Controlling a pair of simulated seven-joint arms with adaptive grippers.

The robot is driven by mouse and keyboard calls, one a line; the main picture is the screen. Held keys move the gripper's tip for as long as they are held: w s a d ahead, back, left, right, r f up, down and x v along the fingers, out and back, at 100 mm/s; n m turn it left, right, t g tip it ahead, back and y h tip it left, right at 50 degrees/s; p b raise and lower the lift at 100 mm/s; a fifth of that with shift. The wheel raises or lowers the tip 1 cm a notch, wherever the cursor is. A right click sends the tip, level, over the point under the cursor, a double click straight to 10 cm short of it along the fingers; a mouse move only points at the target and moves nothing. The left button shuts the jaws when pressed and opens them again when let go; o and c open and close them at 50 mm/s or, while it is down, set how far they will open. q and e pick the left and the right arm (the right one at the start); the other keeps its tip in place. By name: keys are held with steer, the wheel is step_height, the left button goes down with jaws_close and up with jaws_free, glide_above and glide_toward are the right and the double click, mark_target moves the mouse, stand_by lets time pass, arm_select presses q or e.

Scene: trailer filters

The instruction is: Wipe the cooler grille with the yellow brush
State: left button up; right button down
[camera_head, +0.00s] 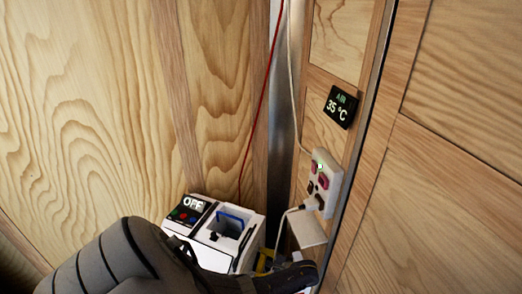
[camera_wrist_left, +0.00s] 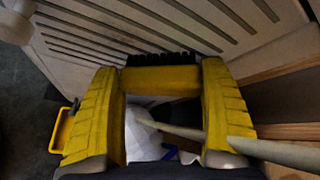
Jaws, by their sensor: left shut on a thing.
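My left gripper (camera_wrist_left: 162,88) is shut on the yellow brush (camera_wrist_left: 160,80), its two yellow ribbed fingers on either side of the brush block. The black bristles face the pale slotted cooler grille (camera_wrist_left: 105,38) and appear right at its lower edge; I cannot tell whether they press on it. In the head view the white cooler (camera_head: 207,254) stands in the corner with an "OFF" display and a blue handle on top. My left arm covers its front, so the grille is hidden there. My right gripper is not in view.
A white socket panel (camera_head: 326,180) with a plug and cables is on the right wall, below a "35 °C" display (camera_head: 341,106). A red cable (camera_head: 262,97) hangs behind the cooler. Wooden walls close in both sides. A pale rod or cable (camera_wrist_left: 280,152) crosses near the right finger.

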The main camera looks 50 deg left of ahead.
arm_select(q)
steer(key=shift+w+a, duration=0.3)
steer(key=shift+w, duration=0.25)
steer(key=shift+w+a, duration=0.3)
steer(key=shift+w, duration=0.2)
steer(key=shift+s+d, duration=0.5)
steer(key=shift+s, duration=0.25)
steer(key=shift+s+d, duration=0.5)
steer(key=shift+s, duration=0.2)
steer(key=shift+s, duration=0.1)
steer(key=s+d, duration=0.2)
steer(key=s, duration=0.4)
steer(key=shift+s+d, duration=0.25)
steer(key=shift+s, duration=0.05)
steer(key=w+d, duration=0.2)
steer(key=d, duration=0.3)
steer(key=shift+w+d, duration=0.25)
steer(key=shift+w, duration=0.15)
